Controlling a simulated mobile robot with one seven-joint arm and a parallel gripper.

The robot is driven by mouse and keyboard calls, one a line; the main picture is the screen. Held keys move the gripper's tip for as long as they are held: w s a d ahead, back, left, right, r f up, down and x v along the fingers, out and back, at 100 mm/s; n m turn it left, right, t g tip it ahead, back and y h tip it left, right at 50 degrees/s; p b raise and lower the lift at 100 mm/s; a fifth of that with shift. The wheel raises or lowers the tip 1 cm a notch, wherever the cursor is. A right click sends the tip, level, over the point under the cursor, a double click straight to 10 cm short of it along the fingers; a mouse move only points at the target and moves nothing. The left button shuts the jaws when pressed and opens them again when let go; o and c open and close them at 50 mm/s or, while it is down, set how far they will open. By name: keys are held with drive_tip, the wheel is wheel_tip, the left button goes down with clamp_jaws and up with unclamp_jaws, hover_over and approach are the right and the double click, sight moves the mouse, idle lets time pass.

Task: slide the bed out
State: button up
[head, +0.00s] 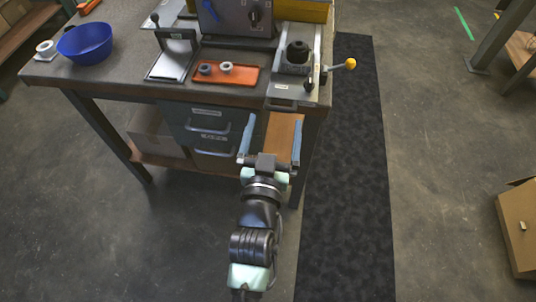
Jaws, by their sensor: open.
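What looks like the bed (283,93) is a grey metal slide at the right end of the workbench, in the head view. It carries a dark round part (297,52), and its front plate lies at the bench's front edge. My gripper (273,130) is open, its two blue fingers spread apart and pointing toward the bench. In the picture it is just below the bed's front edge, with a visible gap.
A lever with a yellow knob (350,64) sticks out right of the bed. An orange tray (226,82) with two small rings lies to its left. A blue bowl (85,40) is at far left. Drawers (208,128) sit under the bench. The dark floor mat (347,200) is clear.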

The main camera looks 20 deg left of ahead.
drive_tip(key=v, duration=0.8)
idle(0.4)
